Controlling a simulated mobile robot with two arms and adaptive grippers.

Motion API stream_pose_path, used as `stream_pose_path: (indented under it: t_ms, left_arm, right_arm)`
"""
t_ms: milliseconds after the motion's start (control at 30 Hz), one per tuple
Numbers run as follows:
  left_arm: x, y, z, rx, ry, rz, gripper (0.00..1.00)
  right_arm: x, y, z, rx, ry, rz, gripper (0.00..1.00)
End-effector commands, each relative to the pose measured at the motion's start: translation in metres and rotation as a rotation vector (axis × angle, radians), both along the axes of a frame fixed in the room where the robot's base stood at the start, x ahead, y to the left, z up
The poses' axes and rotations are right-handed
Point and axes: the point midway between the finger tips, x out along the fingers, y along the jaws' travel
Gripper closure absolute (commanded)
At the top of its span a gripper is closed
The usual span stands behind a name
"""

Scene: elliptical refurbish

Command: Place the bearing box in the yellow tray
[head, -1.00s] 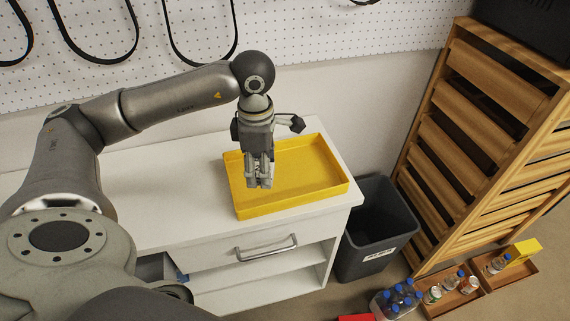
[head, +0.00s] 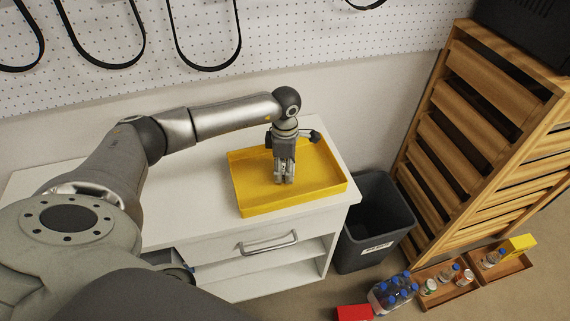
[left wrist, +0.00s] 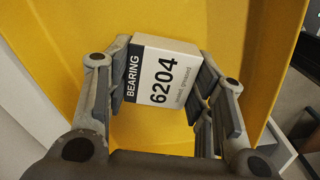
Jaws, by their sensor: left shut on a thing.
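The yellow tray (head: 250,206) lies on top of the white cabinet. My left gripper (head: 284,180) points down over the inside of the tray. In the left wrist view, its fingers (left wrist: 162,98) are shut on the bearing box (left wrist: 164,72), a small white and black box marked "BEARING 6204". The tray's yellow floor and walls (left wrist: 215,25) surround the box in that view. I cannot tell whether the box touches the tray floor. In the head view the gripper hides the box. My right gripper is not in view.
The white cabinet (head: 200,215) has clear top space left of the tray. A dark bin (head: 372,235) stands at its right. A slatted wooden rack (head: 480,130), bottles (head: 395,293), wooden trays with small items (head: 447,284) and a red box (head: 354,312) are farther right and low.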

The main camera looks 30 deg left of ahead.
Motion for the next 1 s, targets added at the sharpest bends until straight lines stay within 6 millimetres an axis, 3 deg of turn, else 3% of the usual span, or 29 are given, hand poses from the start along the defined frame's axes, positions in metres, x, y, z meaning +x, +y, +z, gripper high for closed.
stream_pose_path:
  t_ms: [400,433,600,1000]
  left_arm:
    - [0.0007,-0.0001,-0.009,-0.001,-0.003,0.001,0.77]
    - [0.0006,0.0,-0.0089,-0.001,-0.003,0.001,0.49]
    - [0.0005,-0.0001,-0.0075,-0.001,-0.003,0.001,0.29]
    - [0.0006,0.0,-0.0018,-0.001,-0.003,0.001,0.29]
  right_arm:
    - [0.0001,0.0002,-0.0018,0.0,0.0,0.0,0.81]
    - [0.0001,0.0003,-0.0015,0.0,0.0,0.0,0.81]
    - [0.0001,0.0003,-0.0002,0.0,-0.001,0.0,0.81]
    - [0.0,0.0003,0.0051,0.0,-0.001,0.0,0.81]
